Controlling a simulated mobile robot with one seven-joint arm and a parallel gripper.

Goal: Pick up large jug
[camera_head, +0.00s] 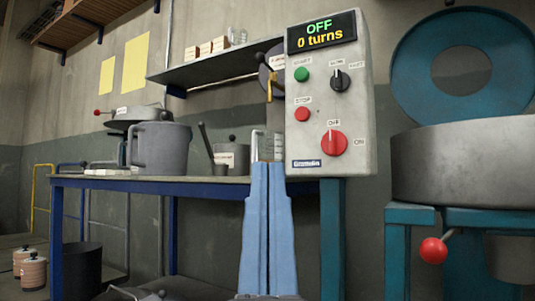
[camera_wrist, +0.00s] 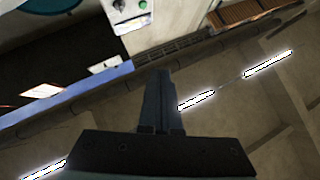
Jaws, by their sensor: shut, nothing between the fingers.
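The large jug (camera_head: 160,148) is a grey metal vessel standing upright on the blue-edged table, left of centre in the head view. A handle shows on its left side. My gripper (camera_head: 267,166) points upward at the lower centre of the head view, to the right of the jug and apart from it. Its light blue fingers are together and hold nothing. In the wrist view my gripper (camera_wrist: 160,73) is also shut and empty. I do not make out the jug in the wrist view.
The table (camera_head: 100,183) also bears a labelled canister (camera_head: 238,155) and a mortar with pestle (camera_head: 222,160) right of the jug. A control box (camera_head: 330,100) stands close right of my gripper. A shelf (camera_head: 215,68) hangs above. A teal machine (camera_head: 460,160) is at right.

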